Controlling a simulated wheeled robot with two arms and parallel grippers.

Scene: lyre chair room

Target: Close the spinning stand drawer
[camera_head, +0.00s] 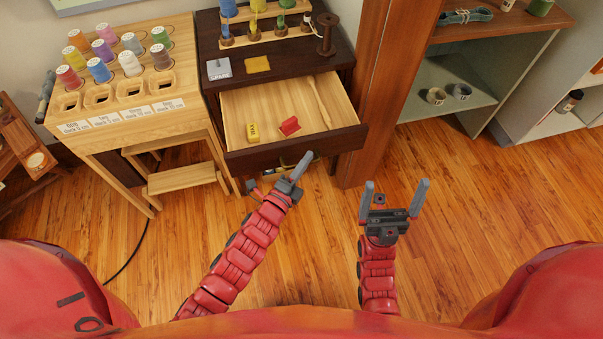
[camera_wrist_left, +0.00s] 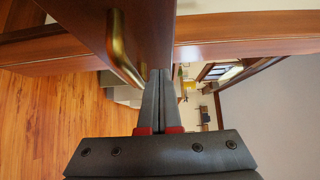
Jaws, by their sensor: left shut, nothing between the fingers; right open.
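The dark spinning stand (camera_head: 345,61) has its drawer (camera_head: 295,147) pulled well out, with a pale wooden inside. A yellow block (camera_head: 253,131) and a red piece (camera_head: 289,126) lie in the drawer. My left gripper (camera_head: 304,163) is shut and empty, its fingers at or just before the drawer's dark front panel; I cannot tell if they touch. In the left wrist view, the shut fingers (camera_wrist_left: 158,95) point along the panel beside a brass handle (camera_wrist_left: 120,50). My right gripper (camera_head: 395,200) is open and empty above the floor, to the right of the drawer.
A light wooden thread table (camera_head: 115,100) with several spools stands left of the stand. A reddish wooden post (camera_head: 385,90) and shelves (camera_head: 450,85) stand to the right. A dark cable (camera_head: 130,255) lies on the floor at left.

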